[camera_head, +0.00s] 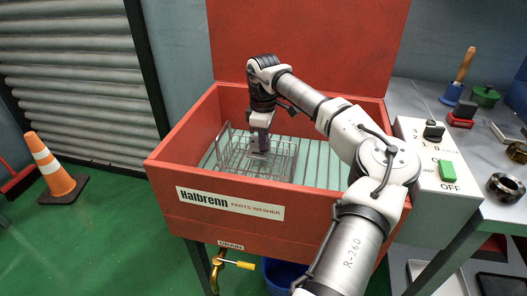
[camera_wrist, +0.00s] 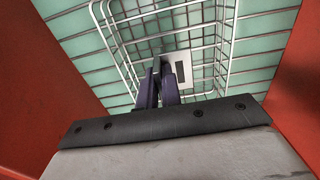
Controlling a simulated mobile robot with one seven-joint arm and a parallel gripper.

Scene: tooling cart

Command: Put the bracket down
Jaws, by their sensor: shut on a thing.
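The bracket is a small pale metal plate with a dark slot; it shows at my fingertips in the wrist view (camera_wrist: 177,58). My gripper (camera_wrist: 158,80) is shut on it with its dark fingers. In the head view my gripper (camera_head: 260,143) points down inside a wire basket (camera_head: 278,177), where the bracket is mostly hidden or too small to make out. The basket's wire rim and mesh surround the bracket in the wrist view (camera_wrist: 231,42). I cannot tell whether the bracket touches the basket floor.
The basket stands on the green slatted floor of a red parts washer (camera_head: 172,157) with high walls and a raised lid (camera_head: 310,45). A control box (camera_head: 442,190) and a grey bench (camera_head: 410,98) with tools are at the right. An orange cone (camera_head: 52,170) stands far left.

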